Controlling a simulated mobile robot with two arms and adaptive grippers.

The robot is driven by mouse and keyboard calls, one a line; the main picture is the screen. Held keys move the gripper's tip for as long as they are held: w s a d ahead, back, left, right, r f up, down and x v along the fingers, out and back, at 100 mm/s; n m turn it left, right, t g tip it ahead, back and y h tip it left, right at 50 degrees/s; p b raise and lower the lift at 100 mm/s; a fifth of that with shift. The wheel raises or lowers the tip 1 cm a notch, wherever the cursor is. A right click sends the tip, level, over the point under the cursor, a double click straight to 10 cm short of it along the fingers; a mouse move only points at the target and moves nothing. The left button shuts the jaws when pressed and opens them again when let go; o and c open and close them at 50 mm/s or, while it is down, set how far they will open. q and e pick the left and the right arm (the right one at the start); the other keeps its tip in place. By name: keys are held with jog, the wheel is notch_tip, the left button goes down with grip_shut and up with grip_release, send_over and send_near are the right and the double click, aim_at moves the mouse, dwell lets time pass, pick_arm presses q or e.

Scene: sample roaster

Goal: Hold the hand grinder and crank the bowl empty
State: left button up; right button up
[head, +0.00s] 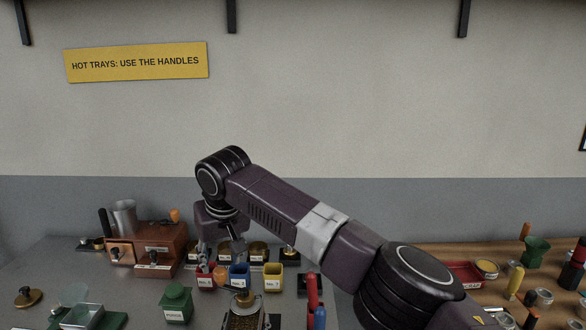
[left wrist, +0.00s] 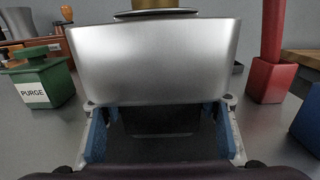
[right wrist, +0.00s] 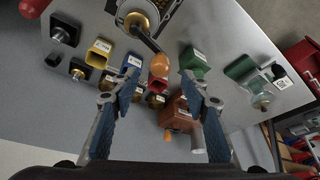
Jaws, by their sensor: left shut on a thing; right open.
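The hand grinder (head: 240,304) stands upright at the bottom of the head view, with a brass hub and a crank ending in an orange knob (head: 221,273). Its silver body (left wrist: 155,60) fills the left wrist view, and my left gripper (left wrist: 160,108) is shut on it with blue pads at both sides. My right gripper (head: 234,246) hangs pointing down near the crank. In the right wrist view my right gripper (right wrist: 150,92) is open, with the orange knob (right wrist: 160,66) in the gap ahead of its fingers, not gripped.
Red, blue and yellow (head: 273,276) cups stand behind the grinder. A green PURGE box (head: 176,303) is to its left, a brown roaster (head: 150,245) further back. A red-handled tool (head: 312,290) stands close on the right. My right arm crosses above the bench.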

aim_at(221, 270)
pick_arm(q)
jog(key=shift+r, duration=0.15)
pick_arm(e)
jog(key=shift+x, duration=3.85)
jog(key=shift+c, duration=0.3)
jog(key=c, duration=0.9)
jog(key=o, duration=1)
